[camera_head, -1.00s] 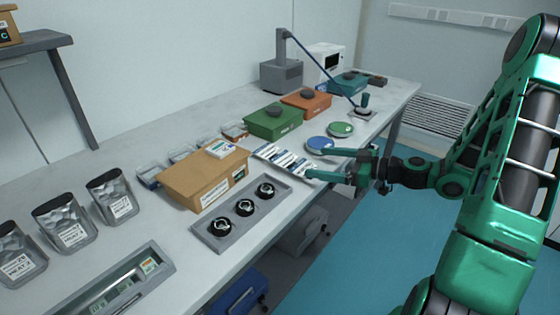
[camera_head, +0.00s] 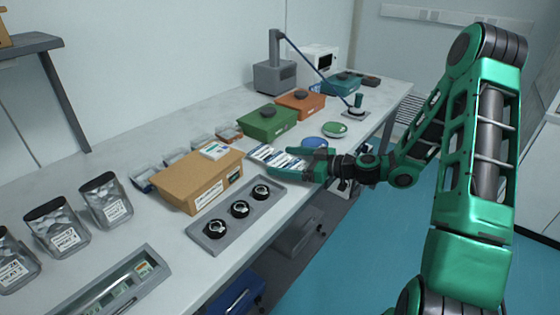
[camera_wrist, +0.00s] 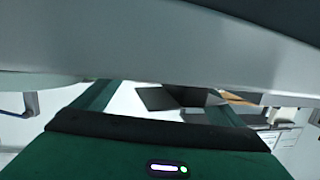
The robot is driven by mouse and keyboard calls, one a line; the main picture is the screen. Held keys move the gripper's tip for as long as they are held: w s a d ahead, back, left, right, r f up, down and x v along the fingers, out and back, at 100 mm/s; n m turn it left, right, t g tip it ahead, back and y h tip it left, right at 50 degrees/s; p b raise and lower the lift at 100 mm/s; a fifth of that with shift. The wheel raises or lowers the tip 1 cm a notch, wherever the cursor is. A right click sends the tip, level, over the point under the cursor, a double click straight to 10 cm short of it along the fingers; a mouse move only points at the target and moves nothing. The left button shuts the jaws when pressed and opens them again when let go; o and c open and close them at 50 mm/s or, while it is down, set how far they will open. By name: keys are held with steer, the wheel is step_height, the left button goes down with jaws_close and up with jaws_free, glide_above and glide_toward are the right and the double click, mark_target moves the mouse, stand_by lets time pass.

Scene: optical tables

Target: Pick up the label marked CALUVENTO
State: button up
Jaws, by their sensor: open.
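Several flat white-and-blue labels (camera_head: 264,155) lie in a row on the table, right of the cardboard box. Their print is too small to read, so I cannot tell which one is marked CALUVENTO. My gripper (camera_head: 303,163) is open at the right end of this row, its fingers pointing left. It seems to be above or beside the nearest labels and covers part of the row. I see nothing held in it. In the wrist view a grey surface and my own green parts fill most of the picture.
The cardboard box (camera_head: 200,182) with a white-and-blue packet (camera_head: 214,150) on it stands left of the labels. A grey tray with three black round parts (camera_head: 240,209) lies in front. A green box (camera_head: 265,124) and a blue dish (camera_head: 314,142) are behind.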

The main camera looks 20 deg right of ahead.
steer(key=c, duration=1.2)
steer(key=shift+r, duration=0.1)
